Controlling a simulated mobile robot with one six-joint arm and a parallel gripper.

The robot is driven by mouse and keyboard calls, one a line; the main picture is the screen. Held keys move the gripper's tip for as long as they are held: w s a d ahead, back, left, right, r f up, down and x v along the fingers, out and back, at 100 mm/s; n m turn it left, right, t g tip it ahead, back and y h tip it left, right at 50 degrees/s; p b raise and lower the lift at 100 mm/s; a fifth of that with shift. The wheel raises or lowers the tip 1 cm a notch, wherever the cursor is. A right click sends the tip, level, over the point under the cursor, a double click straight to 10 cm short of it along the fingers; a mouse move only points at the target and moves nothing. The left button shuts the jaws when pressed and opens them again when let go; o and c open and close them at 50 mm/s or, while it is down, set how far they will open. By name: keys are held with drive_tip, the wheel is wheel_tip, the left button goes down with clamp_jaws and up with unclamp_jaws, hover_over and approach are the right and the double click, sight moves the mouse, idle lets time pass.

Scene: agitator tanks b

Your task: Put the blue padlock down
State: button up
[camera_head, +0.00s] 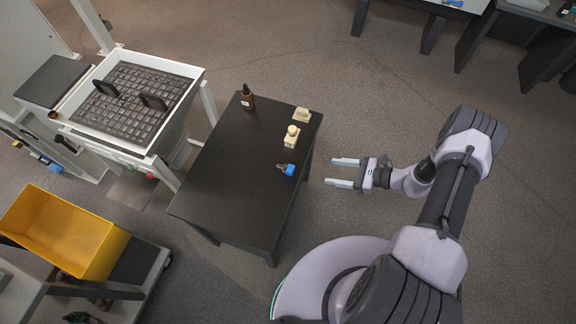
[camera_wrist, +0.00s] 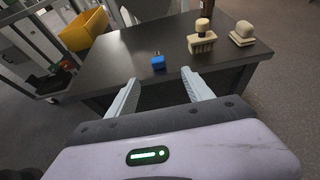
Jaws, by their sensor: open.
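The blue padlock (camera_head: 289,169) lies on the dark table (camera_head: 225,185) near its right edge, with its shackle pointing left in the head view. In the wrist view the padlock (camera_wrist: 158,62) rests near the table's near edge, beyond and between my fingers. My gripper (camera_head: 343,173) is open and empty, off the right side of the table, apart from the padlock. In the wrist view the two fingers of my gripper (camera_wrist: 163,85) are spread wide with nothing between them.
A brown bottle (camera_head: 247,97) stands at the far table corner. A yellow bin (camera_head: 62,230) and a white-framed grate tank (camera_head: 135,95) are to the left. The near tabletop is clear.

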sight(290, 168)
drive_tip(key=b+x, duration=0.1)
drive_tip(key=x, duration=0.4)
drive_tip(key=b+x, duration=0.2)
drive_tip(key=x, duration=0.4)
drive_tip(key=b+x, duration=0.2)
drive_tip(key=x, duration=0.4)
drive_tip(key=shift+s+f, duration=0.15)
drive_tip(key=shift+s, duration=0.15)
clamp_jaws()
